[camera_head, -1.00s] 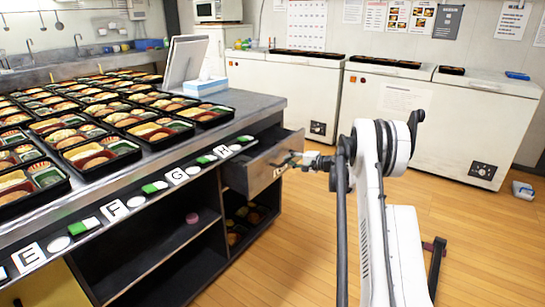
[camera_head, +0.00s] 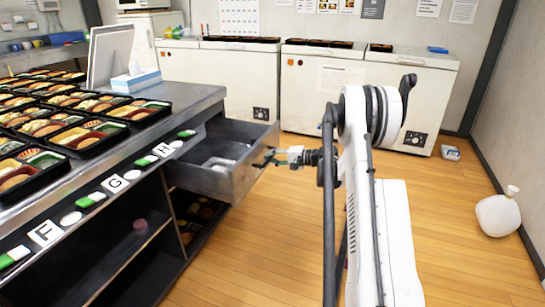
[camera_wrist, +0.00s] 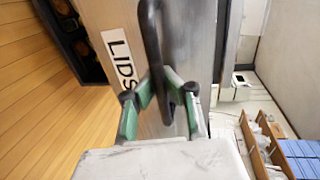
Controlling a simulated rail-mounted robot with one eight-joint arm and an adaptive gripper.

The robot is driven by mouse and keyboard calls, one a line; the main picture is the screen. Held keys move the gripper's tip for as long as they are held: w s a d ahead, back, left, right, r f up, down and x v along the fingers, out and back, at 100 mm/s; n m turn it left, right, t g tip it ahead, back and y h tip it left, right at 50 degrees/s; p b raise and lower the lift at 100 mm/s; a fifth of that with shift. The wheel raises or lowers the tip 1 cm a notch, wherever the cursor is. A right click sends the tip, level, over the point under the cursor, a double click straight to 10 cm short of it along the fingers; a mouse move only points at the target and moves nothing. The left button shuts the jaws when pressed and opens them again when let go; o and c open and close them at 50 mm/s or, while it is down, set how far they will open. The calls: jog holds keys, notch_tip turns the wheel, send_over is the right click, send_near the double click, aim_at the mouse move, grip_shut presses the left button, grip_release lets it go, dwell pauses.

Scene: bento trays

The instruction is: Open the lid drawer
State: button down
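The lid drawer (camera_head: 246,170) stands pulled out at the right end of the counter in the head view. Its inside shows, with some pale, clear items (camera_head: 217,163) in it. In the wrist view its metal front (camera_wrist: 105,40) carries a "LIDS" label (camera_wrist: 121,67) and a dark bar handle (camera_wrist: 153,45). My gripper (camera_head: 272,157) is at the drawer front. In the wrist view its green-padded fingers (camera_wrist: 160,92) close in on the handle from both sides, and the handle runs between them. The exact contact is partly hidden.
The counter (camera_head: 205,100) holds many filled bento trays (camera_head: 88,135), a tilted screen (camera_head: 110,55) and a tissue box (camera_head: 136,80). Dark open shelves lie below the drawer. White freezers (camera_head: 330,90) line the back wall.

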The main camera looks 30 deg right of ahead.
jog(key=c, duration=1.7)
grip_release()
jog(key=shift+c, duration=0.2)
jog(key=v, duration=1.2)
